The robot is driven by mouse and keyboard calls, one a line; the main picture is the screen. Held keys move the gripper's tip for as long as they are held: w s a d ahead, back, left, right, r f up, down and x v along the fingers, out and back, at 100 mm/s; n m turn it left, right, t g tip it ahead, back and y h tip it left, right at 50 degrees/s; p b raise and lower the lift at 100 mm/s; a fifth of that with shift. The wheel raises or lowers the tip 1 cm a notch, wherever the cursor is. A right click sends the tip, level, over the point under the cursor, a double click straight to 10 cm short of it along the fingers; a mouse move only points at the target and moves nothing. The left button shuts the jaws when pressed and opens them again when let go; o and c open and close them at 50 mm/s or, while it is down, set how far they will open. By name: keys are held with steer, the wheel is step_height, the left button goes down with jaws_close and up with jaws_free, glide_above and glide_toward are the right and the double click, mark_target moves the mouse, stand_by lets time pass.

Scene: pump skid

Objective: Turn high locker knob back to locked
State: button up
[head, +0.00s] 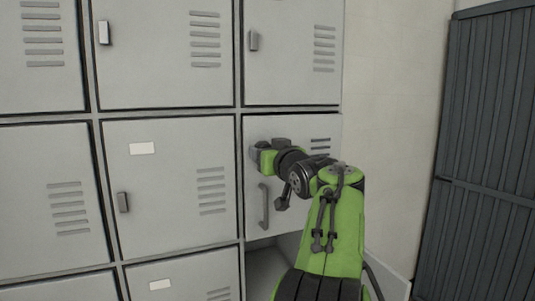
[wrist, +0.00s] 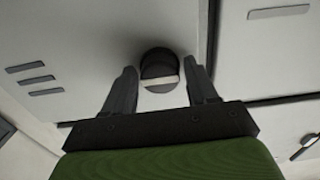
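The locker knob (wrist: 158,66) is round and dark with a pale bar across its near side, and it sits on a light grey door (wrist: 110,45). In the wrist view my gripper (wrist: 161,72) is open, with one dark finger on each side of the knob and a small gap showing on both sides. The bar lies nearly level in that view. In the head view my gripper (head: 266,150) is at the upper left of the locker door (head: 295,215), above its long vertical handle (head: 264,206). The knob is hidden there behind the gripper.
Other grey lockers with small latches (head: 123,202) fill the left. Below the knob's door is a dark open compartment (head: 266,268), with a grey panel (head: 393,285) at lower right. A dark slatted panel (head: 490,150) stands at far right beyond a pale wall (head: 395,90).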

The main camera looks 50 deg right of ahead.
steer(key=shift+o, duration=1.3)
steer(key=b+v, duration=0.2)
steer(key=v, duration=1.3)
steer(key=shift+s+a, duration=0.15)
steer(key=shift+s, duration=0.15)
steer(key=shift+f, duration=0.1)
